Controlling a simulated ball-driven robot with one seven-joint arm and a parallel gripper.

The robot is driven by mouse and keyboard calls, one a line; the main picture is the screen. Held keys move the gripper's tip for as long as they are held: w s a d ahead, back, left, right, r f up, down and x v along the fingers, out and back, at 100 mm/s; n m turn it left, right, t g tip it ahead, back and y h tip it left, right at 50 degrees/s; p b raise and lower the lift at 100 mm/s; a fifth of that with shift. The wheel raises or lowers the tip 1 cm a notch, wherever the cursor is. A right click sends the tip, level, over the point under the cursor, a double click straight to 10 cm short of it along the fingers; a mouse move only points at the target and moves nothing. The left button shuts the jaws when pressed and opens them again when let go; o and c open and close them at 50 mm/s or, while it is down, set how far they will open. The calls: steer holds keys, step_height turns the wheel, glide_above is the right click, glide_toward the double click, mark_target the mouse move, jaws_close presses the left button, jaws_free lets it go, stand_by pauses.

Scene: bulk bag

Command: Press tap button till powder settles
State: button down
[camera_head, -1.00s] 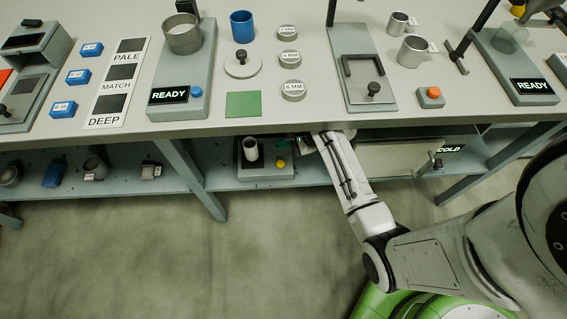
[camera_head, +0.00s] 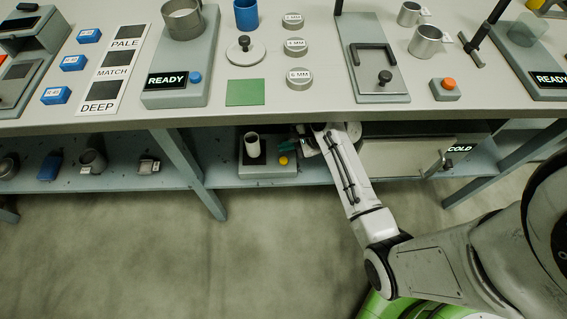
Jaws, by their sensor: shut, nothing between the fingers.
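A grey tapping device (camera_head: 262,171) sits on the lower shelf under the bench. It carries an upright white cylinder (camera_head: 252,146) on the left and a yellow button (camera_head: 283,160) on the right. My arm reaches under the bench top. My gripper (camera_head: 291,149) is shut and empty, close to the yellow button at its upper right. I cannot tell whether the fingertips touch the button. Any powder inside the cylinder is too small to see.
The bench top edge (camera_head: 240,117) overhangs the shelf. A box labelled COLD (camera_head: 405,157) stands right of my arm. Several small containers, including a blue one (camera_head: 50,165), stand at the shelf's left. An orange button (camera_head: 449,84) is on the bench top.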

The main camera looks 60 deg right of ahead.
mark_target(286, 161)
step_height(286, 161, down, 3)
steer(key=b, duration=0.3)
steer(key=shift+f, duration=0.2)
steer(key=shift+f+b, duration=0.35)
steer(key=shift+f, duration=0.6)
stand_by(1.0)
steer(key=shift+f, duration=0.4)
steer(key=shift+f, duration=0.5)
stand_by(0.8)
steer(key=shift+r, duration=0.1)
steer(key=shift+r+p, duration=0.85)
steer(key=shift+p, duration=0.25)
steer(key=shift+r, duration=0.1)
